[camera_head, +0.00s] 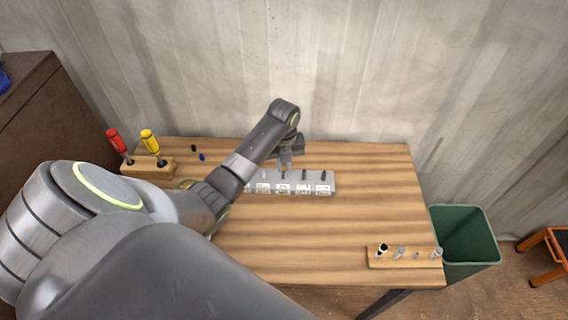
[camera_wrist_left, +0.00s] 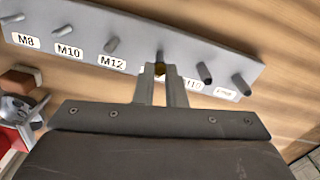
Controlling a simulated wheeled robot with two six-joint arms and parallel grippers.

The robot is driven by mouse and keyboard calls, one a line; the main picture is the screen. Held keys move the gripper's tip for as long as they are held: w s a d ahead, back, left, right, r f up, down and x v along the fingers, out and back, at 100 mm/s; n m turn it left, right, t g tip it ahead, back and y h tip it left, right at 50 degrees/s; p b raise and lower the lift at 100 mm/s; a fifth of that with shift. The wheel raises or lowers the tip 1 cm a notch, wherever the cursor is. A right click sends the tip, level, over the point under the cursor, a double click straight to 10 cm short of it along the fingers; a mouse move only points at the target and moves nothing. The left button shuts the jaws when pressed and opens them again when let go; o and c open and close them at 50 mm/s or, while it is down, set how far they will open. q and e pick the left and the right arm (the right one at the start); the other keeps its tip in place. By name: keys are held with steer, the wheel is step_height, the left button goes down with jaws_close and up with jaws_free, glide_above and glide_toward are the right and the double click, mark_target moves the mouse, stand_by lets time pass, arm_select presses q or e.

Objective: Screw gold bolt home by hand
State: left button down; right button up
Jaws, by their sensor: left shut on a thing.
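A grey metal plate (camera_head: 328,177) with a row of upright studs and white size labels lies on the wooden table near the wall. It also shows in the left wrist view (camera_wrist_left: 85,22), with labels reading M8, M10 and M12. My left gripper (camera_head: 286,164) points down over the middle of the plate. In the left wrist view its fingers (camera_wrist_left: 160,80) are shut on the gold bolt (camera_wrist_left: 160,69). The bolt stands at the plate's position just past M12; the fingers hide most of it and that label. I cannot tell how deep it sits. My right gripper is out of view.
A wooden block (camera_head: 160,171) holds a red and a yellow screwdriver at the left. A wooden rack (camera_head: 405,262) with several bolts sits at the front right, beside a green bin (camera_head: 465,235). The table's right half is mostly clear.

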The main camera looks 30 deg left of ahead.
mark_target(284, 168)
arm_select(q)
steer(key=c, duration=1.4)
jaws_free()
steer(key=shift+m, duration=0.3)
steer(key=shift+r, duration=3)
steer(key=shift+f, duration=0.1)
